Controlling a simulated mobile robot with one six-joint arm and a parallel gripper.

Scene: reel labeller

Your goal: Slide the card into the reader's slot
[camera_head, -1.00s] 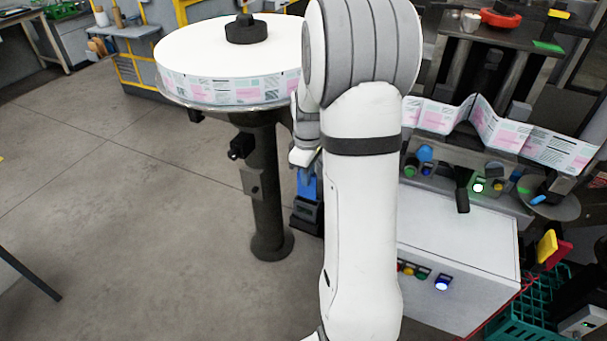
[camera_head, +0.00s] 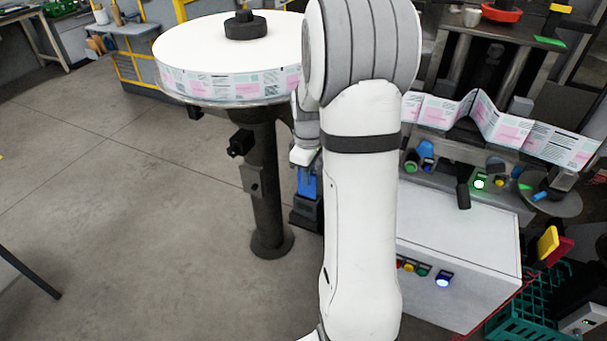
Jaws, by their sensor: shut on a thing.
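A blue card (camera_head: 308,183) stands upright just left of my forearm, partly hidden by it. A dark box, which looks like the reader (camera_head: 305,214), is directly below the card. Its slot cannot be made out. The card's lower edge appears at or just above the box's top; I cannot tell whether it is inside. My gripper (camera_head: 304,160), a pale end showing beside the arm, is shut on the card's upper part from above. The fingertips are small and mostly hidden by my arm.
A large white label reel (camera_head: 215,55) sits on a dark post (camera_head: 266,190) close to the left. A labeller with a printed web (camera_head: 500,125) and a pale cabinet (camera_head: 460,255) stand at the right. A teal crate (camera_head: 530,315) is at lower right. Floor at left is clear.

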